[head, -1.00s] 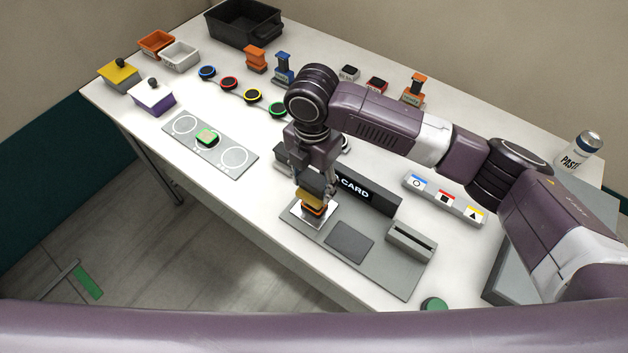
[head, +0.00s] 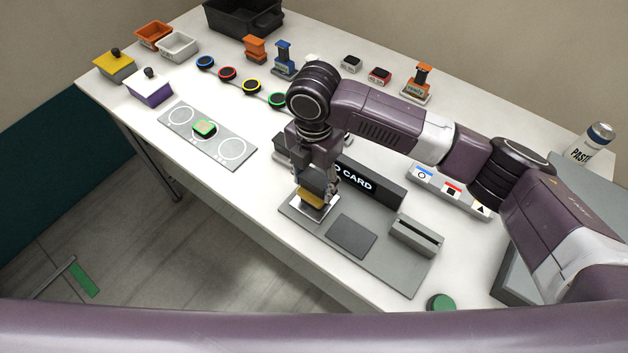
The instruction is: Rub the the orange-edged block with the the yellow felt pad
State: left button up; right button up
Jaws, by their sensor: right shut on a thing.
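My right gripper (head: 316,180) is shut on the yellow felt pad (head: 312,199), a small block with a dark grey upper part and a yellow lower part. It holds the pad low over the white plate (head: 323,213) at the left end of the grey board. The orange-edged block is not clearly visible now; the pad and gripper cover the spot where it showed on the plate. I cannot tell whether pad and block touch. My left gripper is not in view.
The grey board also bears a dark square (head: 351,238) and a slotted grey block (head: 417,236). A black card sign (head: 368,184) stands close behind the gripper. A grey ringed panel (head: 232,150) with a green-edged block (head: 204,128) lies left. A green button (head: 440,302) is near the front edge.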

jog(key=shift+f, duration=0.35)
dwell(0.6)
dwell(2.0)
jog(key=shift+s+p, duration=0.1)
jog(key=shift+p, duration=0.25)
